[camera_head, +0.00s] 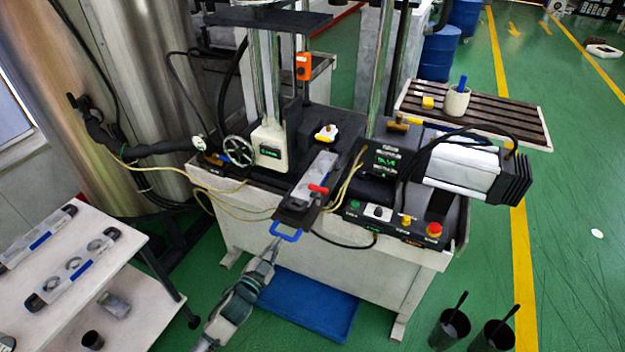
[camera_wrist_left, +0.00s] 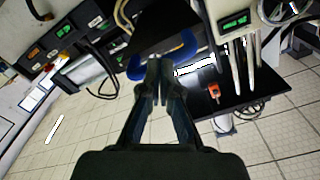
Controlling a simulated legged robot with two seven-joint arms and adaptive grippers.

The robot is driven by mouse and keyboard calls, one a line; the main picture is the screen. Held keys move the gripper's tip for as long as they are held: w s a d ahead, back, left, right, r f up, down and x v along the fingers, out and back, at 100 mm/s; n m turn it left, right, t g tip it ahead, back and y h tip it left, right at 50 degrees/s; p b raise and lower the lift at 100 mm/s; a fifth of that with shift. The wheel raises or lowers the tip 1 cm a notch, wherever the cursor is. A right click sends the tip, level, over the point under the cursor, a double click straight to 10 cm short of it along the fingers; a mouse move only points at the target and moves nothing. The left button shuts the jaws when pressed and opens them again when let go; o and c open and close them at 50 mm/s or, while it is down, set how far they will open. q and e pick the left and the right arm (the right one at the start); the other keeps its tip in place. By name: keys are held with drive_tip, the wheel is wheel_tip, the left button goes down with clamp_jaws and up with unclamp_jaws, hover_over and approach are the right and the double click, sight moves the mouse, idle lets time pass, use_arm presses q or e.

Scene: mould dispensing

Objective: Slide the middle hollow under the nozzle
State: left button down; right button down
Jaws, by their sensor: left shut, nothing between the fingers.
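A long grey mould (camera_head: 320,170) lies on a dark slide on the machine's front, with a red clamp (camera_head: 318,189) across its near end. Its hollows are not clear to me. A blue loop handle (camera_head: 287,233) sticks out of the slide's near end; it also shows in the left wrist view (camera_wrist_left: 186,42). My left gripper (camera_head: 275,243) is just in front of the handle, fingers together and empty; in the left wrist view its fingertips (camera_wrist_left: 158,62) overlap the handle. I cannot tell if they touch it. The nozzle is not clearly visible. My right gripper is not in view.
A control panel (camera_head: 392,222) with buttons stands right of the slide. Yellow hoses and a black cable hang close by. A white side table (camera_head: 105,262) at left holds more moulds. Two black cups (camera_head: 450,328) stand at bottom right. A blue mat (camera_head: 308,306) lies below.

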sight(289, 225)
use_arm(q)
drive_tip(key=shift+d, duration=0.25)
drive_tip(key=shift+a, duration=0.1)
drive_tip(key=shift+x, duration=2.1)
drive_tip(key=shift+b+x, duration=0.5)
drive_tip(key=shift+x, duration=2.55)
drive_tip(key=shift+a, duration=0.1)
